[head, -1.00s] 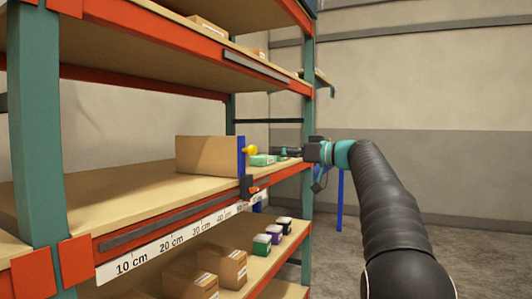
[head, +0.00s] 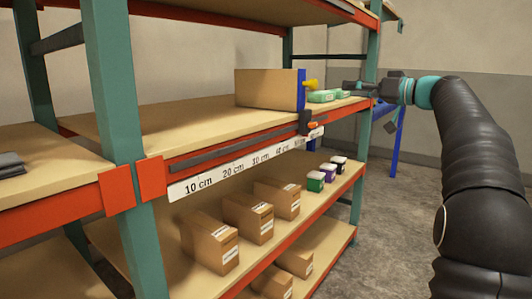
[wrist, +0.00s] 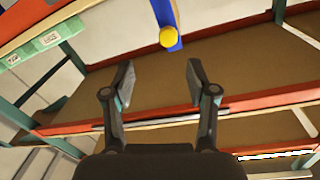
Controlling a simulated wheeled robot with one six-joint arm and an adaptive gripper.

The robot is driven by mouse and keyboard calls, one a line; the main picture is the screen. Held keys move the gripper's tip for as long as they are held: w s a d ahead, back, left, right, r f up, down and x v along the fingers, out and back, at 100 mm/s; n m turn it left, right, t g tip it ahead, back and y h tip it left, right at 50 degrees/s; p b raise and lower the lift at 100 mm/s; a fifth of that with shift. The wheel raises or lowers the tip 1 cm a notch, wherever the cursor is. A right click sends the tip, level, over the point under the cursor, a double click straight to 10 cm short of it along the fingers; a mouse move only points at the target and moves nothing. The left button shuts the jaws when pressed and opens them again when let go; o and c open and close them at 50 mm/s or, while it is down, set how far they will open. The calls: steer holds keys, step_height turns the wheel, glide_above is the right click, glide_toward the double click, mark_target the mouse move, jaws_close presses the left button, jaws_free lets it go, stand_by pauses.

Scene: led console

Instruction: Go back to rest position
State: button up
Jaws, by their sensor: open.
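My gripper (head: 356,85) is at the end of my arm, at the right end of the middle shelf in the head view. In the wrist view my gripper (wrist: 160,85) has its two fingers spread apart with nothing between them. A yellow knob (head: 311,83) on a blue upright plate (head: 301,90) stands to the left of the gripper, apart from it. The knob also shows in the wrist view (wrist: 167,37), above the fingertips.
Green boxes (head: 321,96) lie near the gripper. The shelf rack has a green post (head: 122,130), orange beams and a ruler strip (head: 235,168). Brown boxes (head: 248,217) stand below. Open floor (head: 405,195) lies right of the rack.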

steer(key=w+d+f+m+g+h, duration=0.1)
steer(key=d+f+m+h, duration=0.15)
steer(key=f, duration=0.45)
steer(key=d+f+m+h, duration=0.1)
steer(key=f+m, duration=0.2)
steer(key=f, duration=0.3)
steer(key=s+a+f+m+g+h, duration=0.35)
steer(key=s+f, duration=0.35)
steer(key=f, duration=0.4)
steer(key=s+a+f+n+h, duration=0.1)
steer(key=s+a+f, duration=0.3)
steer(key=s, duration=0.8)
steer(key=s+a+f+n+g+h, duration=0.1)
steer(key=s+a+f, duration=0.3)
steer(key=s, duration=0.8)
steer(key=s+a+f+n+g+h, duration=0.1)
steer(key=s+a+f+h, duration=0.2)
steer(key=s, duration=0.9)
steer(key=shift+a+f, duration=0.7)
steer(key=shift+f, duration=0.4)
